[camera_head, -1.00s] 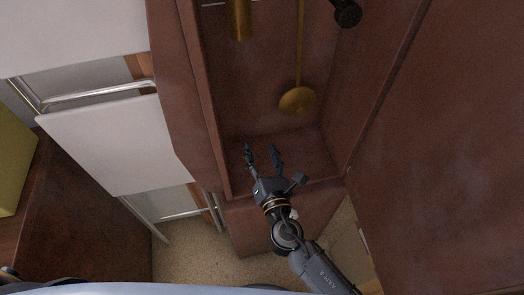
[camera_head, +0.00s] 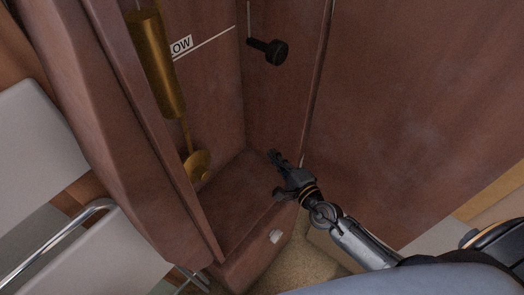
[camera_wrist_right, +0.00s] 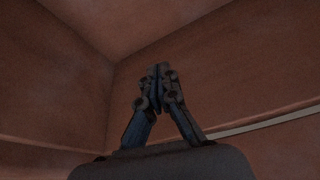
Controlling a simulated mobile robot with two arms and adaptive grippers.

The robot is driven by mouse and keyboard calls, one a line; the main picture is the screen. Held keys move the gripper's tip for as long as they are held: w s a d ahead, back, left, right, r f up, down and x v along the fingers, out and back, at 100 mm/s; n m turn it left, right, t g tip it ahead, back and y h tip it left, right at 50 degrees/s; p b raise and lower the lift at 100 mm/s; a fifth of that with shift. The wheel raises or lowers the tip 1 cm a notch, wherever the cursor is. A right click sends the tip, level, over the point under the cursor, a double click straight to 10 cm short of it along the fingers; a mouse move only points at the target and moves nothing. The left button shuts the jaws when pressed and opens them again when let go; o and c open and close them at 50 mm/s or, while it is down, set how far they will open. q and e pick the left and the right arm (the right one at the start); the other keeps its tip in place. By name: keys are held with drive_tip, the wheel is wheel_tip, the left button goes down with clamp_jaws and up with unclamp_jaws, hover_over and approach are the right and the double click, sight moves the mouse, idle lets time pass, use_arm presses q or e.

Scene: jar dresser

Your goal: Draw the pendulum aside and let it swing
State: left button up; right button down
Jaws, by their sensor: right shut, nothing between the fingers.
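The pendulum is a brass rod with a round brass bob (camera_head: 197,166), low inside the open clock case. My left gripper does not show.
The clock case (camera_head: 225,195) has wooden side walls and a floor around the pendulum. A black knob-ended part (camera_head: 268,50) hangs at the upper right inside. A large brown door panel (camera_head: 420,90) stands to the right. Grey chair parts (camera_head: 100,240) are at the left.

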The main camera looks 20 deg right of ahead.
drive_tip(key=w, duration=0.4)
drive_tip(key=m+p, duration=0.2)
drive_tip(key=p, duration=0.5)
approach(207, 166)
drive_tip(key=x, duration=0.4)
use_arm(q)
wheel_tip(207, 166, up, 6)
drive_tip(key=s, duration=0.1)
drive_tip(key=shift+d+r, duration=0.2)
use_arm(e)
drive_tip(key=shift+r+g, duration=0.35)
drive_tip(key=shift+g, duration=0.05)
